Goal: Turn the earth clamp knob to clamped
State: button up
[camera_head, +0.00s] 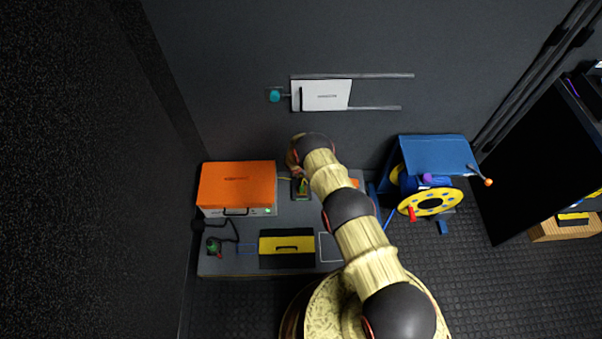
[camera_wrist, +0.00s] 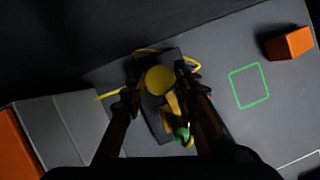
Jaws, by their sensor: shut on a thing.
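A round yellow knob (camera_wrist: 160,79) sits on a dark block (camera_wrist: 150,118) on the grey bench top in the wrist view. I take it for the earth clamp knob. My gripper (camera_wrist: 157,82) comes down over it, one finger on each side, shut on the knob. A green piece (camera_wrist: 181,134) and yellow-orange parts show between the fingers below the knob. In the head view the dark block (camera_head: 301,189) shows beside my arm. The fingertips are hidden there. I cannot read any mark of the knob's turned position.
An orange-topped case (camera_head: 236,185) stands left of the block. A yellow-and-black case (camera_head: 286,246) lies at the bench front. A green outlined square (camera_wrist: 249,86) and an orange box (camera_wrist: 289,44) lie to the right. A blue cable reel (camera_head: 430,180) stands right of the bench.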

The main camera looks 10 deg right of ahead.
jog(key=shift+m, duration=0.4)
jog(key=o, duration=1.2)
jog(key=shift+c, duration=0.2)
jog(key=v, duration=1.2)
jog(key=shift+a, duration=0.2)
jog(key=shift+w, duration=0.15)
